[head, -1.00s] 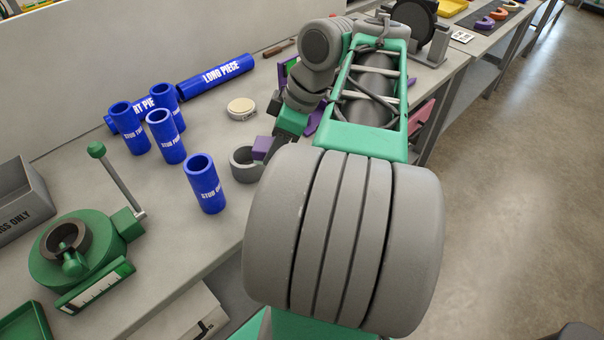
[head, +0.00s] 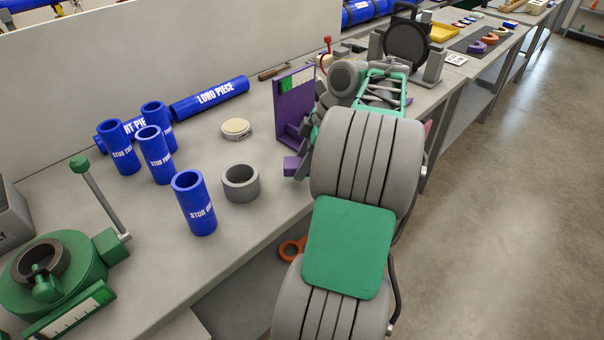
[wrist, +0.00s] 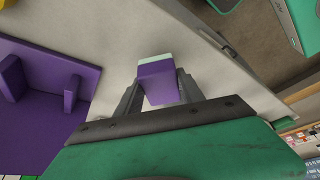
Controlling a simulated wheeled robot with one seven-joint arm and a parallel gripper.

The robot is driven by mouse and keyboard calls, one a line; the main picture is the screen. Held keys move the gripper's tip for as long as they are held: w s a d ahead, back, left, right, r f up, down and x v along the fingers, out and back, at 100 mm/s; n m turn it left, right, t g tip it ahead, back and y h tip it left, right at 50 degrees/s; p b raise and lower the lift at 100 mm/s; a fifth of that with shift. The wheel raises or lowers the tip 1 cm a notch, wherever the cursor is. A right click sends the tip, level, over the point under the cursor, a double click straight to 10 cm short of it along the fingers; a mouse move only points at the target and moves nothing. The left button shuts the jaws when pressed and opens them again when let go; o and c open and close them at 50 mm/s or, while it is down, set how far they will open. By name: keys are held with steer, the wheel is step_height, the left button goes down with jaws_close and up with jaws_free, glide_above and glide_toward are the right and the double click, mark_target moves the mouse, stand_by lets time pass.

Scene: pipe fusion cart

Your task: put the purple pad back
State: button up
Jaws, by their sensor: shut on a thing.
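The purple pad (wrist: 158,84) has a pale edge and sits between the two grey fingers of my gripper (wrist: 157,92), which is shut on it. In the head view the pad (head: 291,165) shows at the end of my arm, just in front of a purple stand (head: 294,108). That stand is an upright panel with a green and white label. In the wrist view the stand (wrist: 40,125) is at the left, with two short purple tabs, apart from the held pad. My arm hides the right part of the stand in the head view.
A grey ring (head: 240,182) and upright blue stub pipes (head: 194,204) stand left of the pad. A round cream-coloured disc (head: 236,129) lies behind the ring. A green clamp with a lever (head: 58,272) is at front left. The bench's front edge runs close below the pad.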

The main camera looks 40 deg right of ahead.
steer(key=shift+f, duration=1.3)
steer(key=shift+f, duration=0.1)
steer(key=o, duration=1.2)
steer(key=shift+a+b, duration=0.1)
steer(key=shift+b, duration=0.2)
steer(key=p+v, duration=0.6)
steer(key=v, duration=0.6)
steer(key=shift+p, duration=0.3)
